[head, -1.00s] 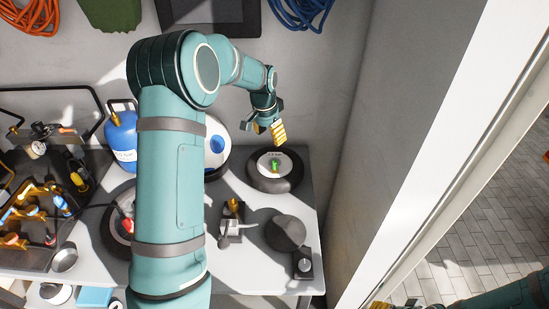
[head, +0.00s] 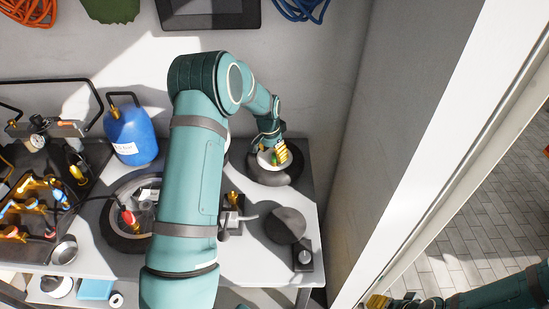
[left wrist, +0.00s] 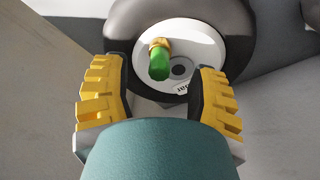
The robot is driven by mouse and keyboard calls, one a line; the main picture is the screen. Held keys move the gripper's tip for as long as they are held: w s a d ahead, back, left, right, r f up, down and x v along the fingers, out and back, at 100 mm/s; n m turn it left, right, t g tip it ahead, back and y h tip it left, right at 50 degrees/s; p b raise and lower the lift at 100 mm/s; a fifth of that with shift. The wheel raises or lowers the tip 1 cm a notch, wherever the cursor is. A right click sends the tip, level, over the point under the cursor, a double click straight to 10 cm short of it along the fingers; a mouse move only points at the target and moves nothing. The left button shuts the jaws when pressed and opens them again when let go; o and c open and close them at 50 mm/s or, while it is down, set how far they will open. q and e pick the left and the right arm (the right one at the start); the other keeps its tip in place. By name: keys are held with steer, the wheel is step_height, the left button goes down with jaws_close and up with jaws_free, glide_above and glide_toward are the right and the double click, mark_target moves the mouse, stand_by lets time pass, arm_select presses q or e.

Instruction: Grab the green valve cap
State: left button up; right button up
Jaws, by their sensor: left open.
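The green valve cap (left wrist: 160,64) sits on a brass stem at the white hub of a dark wheel (left wrist: 240,25) in the left wrist view. In the head view the wheel (head: 270,178) lies at the back right of the bench, with the cap (head: 274,159) partly covered by my gripper. My left gripper (head: 281,154) is over the wheel. In the left wrist view its yellow-padded fingers (left wrist: 158,92) are spread wide with nothing between their pads, and the cap shows just beyond the gap. My right gripper (head: 378,302) is at the bottom edge, far from the bench, and only partly visible.
A blue gas bottle (head: 131,131) stands at the back left. Another wheel (head: 122,232) lies beside my left arm. A dark round disc (head: 287,225) and a small dark block (head: 303,257) are near the front right. A grey wall (head: 350,130) borders the bench on the right.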

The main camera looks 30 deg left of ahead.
arm_select(q)
steer(key=shift+w+f, duration=0.2)
steer(key=shift+f, duration=0.9)
steer(key=shift+r, duration=0.1)
steer(key=c, duration=0.9)
